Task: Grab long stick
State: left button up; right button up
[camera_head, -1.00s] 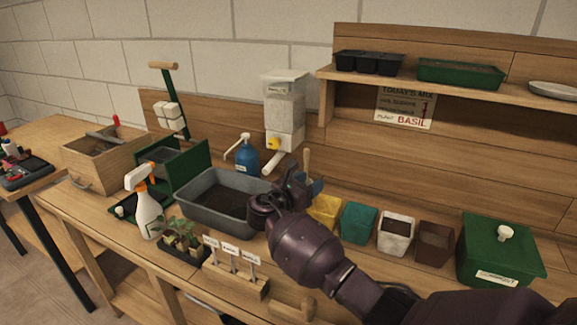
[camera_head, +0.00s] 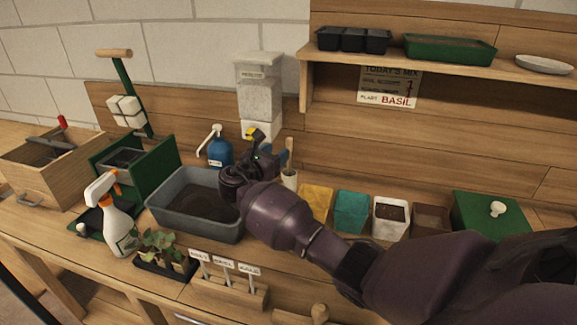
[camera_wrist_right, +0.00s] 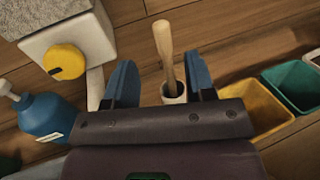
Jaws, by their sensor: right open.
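The long stick (camera_wrist_right: 165,50) is a pale wooden rod standing in a small white cup (camera_wrist_right: 175,92). In the head view the stick (camera_head: 290,152) rises from the cup (camera_head: 289,180) just right of my right gripper (camera_head: 268,150). In the right wrist view my right gripper (camera_wrist_right: 162,82) is open, with one blue finger on each side. The stick lies between the fingers in that picture, nearer the right one, and leans slightly. I cannot tell how far ahead of the fingers it is. My left gripper does not show.
A white dispenser (camera_head: 259,90) with a yellow knob (camera_wrist_right: 66,61) stands close on the left, beside a blue pump bottle (camera_wrist_right: 45,115). Yellow (camera_head: 316,202) and teal (camera_head: 351,212) pots stand right of the cup. A grey soil tub (camera_head: 165,208) sits below my right gripper.

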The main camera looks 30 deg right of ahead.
aim_at(289, 146)
jog(key=shift+f+x, duration=0.15)
jog(key=shift+x, duration=0.95)
jog(key=shift+f+x, duration=0.15)
jog(key=shift+x, duration=0.95)
jog(key=shift+f+x, duration=0.2)
jog(key=shift+x, duration=0.95)
jog(key=shift+s, duration=0.15)
jog(key=shift+c, duration=0.5)
grip_shut()
jog(key=shift+r, duration=0.15)
